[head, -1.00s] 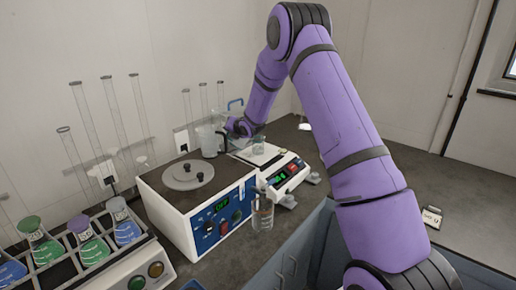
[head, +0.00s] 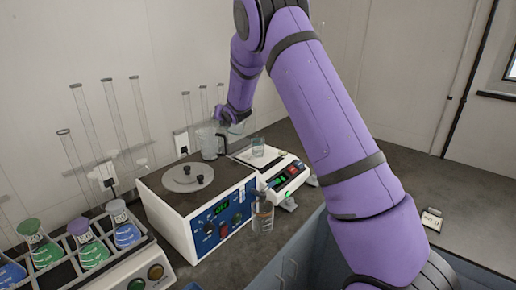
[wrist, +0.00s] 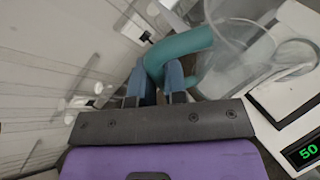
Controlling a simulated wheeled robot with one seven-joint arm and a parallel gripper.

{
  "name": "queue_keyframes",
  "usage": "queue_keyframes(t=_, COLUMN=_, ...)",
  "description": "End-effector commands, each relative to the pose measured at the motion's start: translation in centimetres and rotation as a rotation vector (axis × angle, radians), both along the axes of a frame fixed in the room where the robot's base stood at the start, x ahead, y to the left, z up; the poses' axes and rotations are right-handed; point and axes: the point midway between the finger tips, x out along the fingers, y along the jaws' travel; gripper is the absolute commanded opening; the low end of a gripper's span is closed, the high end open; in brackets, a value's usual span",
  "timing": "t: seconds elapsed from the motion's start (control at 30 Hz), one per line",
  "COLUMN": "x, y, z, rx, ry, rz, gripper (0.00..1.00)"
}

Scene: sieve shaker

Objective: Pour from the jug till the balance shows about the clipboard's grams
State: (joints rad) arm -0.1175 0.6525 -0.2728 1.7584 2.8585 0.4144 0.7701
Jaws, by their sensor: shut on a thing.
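My gripper (wrist: 155,80) is shut on the teal handle (wrist: 182,44) of a clear jug (wrist: 240,68). In the head view the jug (head: 237,127) is small and partly behind my wrist, above and left of the balance. How much it holds and its exact tilt are unclear. The white balance (head: 289,188) carries a clear beaker (head: 258,148) with some liquid in it. The balance's green display (wrist: 303,153) shows 50 in the wrist view, its right part possibly cut off. A small pale clipboard (head: 431,219) lies on the right counter, its writing too small to read.
A white and blue sieve shaker (head: 200,205) stands left of the balance. A second clear jug with a dark handle (head: 208,142) stands behind it. A glass beaker (head: 263,216) stands in front. A flask rack (head: 100,262) is at front left.

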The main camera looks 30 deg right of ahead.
Motion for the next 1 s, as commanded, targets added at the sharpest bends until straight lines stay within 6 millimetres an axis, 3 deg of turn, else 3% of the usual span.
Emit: queue_keyframes(t=1.0, x=0.0, y=2.2, z=2.4, rx=-0.281, ry=0.004, rz=0.003, gripper=0.00)
